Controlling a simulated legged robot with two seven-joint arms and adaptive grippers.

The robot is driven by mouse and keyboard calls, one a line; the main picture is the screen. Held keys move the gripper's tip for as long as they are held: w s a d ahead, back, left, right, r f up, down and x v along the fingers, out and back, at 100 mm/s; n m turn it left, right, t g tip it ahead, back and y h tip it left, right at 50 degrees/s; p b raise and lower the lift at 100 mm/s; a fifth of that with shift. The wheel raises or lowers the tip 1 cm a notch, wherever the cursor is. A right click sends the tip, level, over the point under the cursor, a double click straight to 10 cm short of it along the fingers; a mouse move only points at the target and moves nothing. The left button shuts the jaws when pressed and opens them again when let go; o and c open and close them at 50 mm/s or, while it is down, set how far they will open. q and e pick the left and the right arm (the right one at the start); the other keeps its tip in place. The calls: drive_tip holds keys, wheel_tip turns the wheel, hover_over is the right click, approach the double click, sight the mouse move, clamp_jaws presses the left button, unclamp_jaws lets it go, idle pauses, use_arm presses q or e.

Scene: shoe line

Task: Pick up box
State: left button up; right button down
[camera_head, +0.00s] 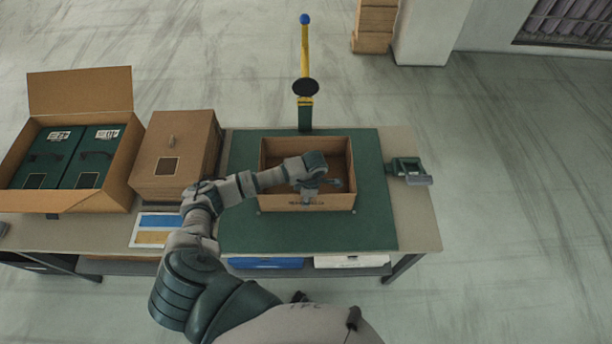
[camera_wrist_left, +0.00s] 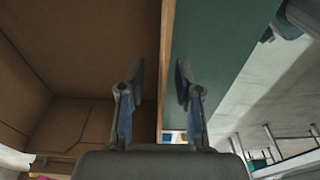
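An open, empty-looking brown cardboard box (camera_head: 276,203) sits on the green mat (camera_head: 240,229) on the table. My left arm reaches over it from the left, and my left gripper (camera_head: 308,197) is at the box's near wall. In the left wrist view, my left gripper (camera_wrist_left: 161,80) is open, with one finger on each side of the top edge of the box wall (camera_wrist_left: 165,50). A gap shows between the fingers and the wall. The box interior fills the left of that view. The arm hides part of the box's inside. My right gripper is not in view.
Left on the table stand an open carton (camera_head: 80,85) with green boxes (camera_head: 95,155) and a closed brown box (camera_head: 172,150). A yellow pole (camera_head: 304,50) rises behind the mat. A green-grey device (camera_head: 408,170) is at the right edge. The mat's front is clear.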

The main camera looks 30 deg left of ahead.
use_arm(q)
clamp_jaws()
drive_tip(key=shift+r, duration=0.1)
